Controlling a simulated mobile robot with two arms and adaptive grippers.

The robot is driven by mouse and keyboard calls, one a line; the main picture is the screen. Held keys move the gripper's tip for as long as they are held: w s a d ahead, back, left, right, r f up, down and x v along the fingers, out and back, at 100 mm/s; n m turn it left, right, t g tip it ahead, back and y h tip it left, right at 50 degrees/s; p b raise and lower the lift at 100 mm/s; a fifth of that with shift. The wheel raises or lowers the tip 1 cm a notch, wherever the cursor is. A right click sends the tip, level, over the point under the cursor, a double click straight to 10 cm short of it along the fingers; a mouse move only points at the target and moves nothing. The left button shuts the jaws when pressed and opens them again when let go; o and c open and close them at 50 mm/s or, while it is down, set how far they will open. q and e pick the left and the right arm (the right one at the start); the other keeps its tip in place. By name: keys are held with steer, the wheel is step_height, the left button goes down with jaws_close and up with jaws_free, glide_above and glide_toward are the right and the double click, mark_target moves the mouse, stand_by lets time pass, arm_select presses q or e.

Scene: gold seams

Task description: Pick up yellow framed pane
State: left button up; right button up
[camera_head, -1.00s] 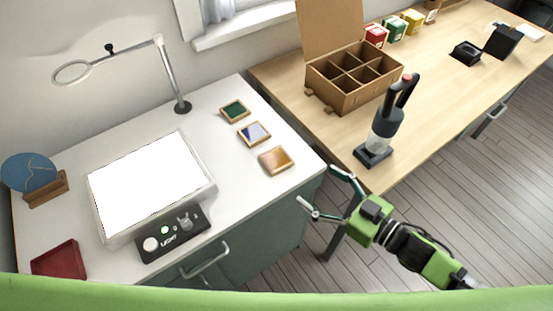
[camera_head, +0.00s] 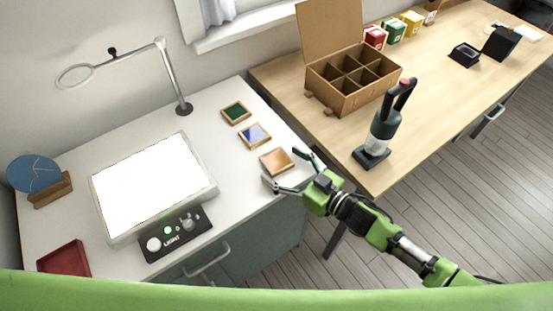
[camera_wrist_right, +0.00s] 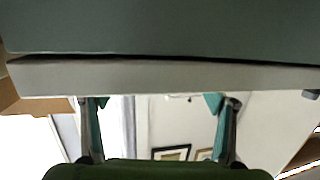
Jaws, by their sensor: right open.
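The yellow framed pane (camera_head: 276,161), amber in a light wooden frame, lies flat near the right edge of the white counter. My right gripper (camera_head: 282,167) is open. In the head view its fingers show on either side of the pane's near right corner; I cannot tell their height above the counter. In the right wrist view my gripper (camera_wrist_right: 152,102) is open with nothing between the fingers, and the pane cannot be made out there. My left gripper is not in view.
A blue-and-white framed pane (camera_head: 254,135) and a green one (camera_head: 236,112) lie behind it. A light box (camera_head: 208,187) stands to the left. The counter edge (camera_wrist_right: 160,78) crosses the right wrist view. A black-and-grey device (camera_head: 384,130) stands on the wooden table (camera_head: 425,110).

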steer(key=shift+w+a+f, duration=0.1)
steer(key=shift+w+a, duration=0.35)
steer(key=shift+a, duration=0.05)
steer(key=c, duration=1.4)
steer(key=shift+c, duration=0.2)
steer(key=shift+r, duration=0.65)
steer(key=s+r, duration=0.1)
steer(key=r, duration=0.1)
steer(key=s+r, duration=0.3)
steer(key=r, duration=0.2)
steer(key=shift+s+a+p, duration=0.2)
steer(key=shift+a+p, duration=0.05)
steer(key=shift+p, duration=0.1)
steer(key=s+a+r+b, duration=0.1)
steer(key=s+r, duration=0.4)
steer(key=s, duration=0.5)
steer(key=w+d+r+m+t+h, duration=0.1)
steer(key=d+r+h, duration=0.1)
steer(key=d, duration=0.8)
steer(key=w+d+r+m+t+h, duration=0.1)
steer(key=d+r, duration=0.3)
steer(key=d, duration=0.6)
steer(key=shift+w+d+r+m+t+h, duration=0.15)
steer(key=shift+d+r+m+t+h, duration=0.2)
steer(key=shift+m+t+h, duration=0.35)
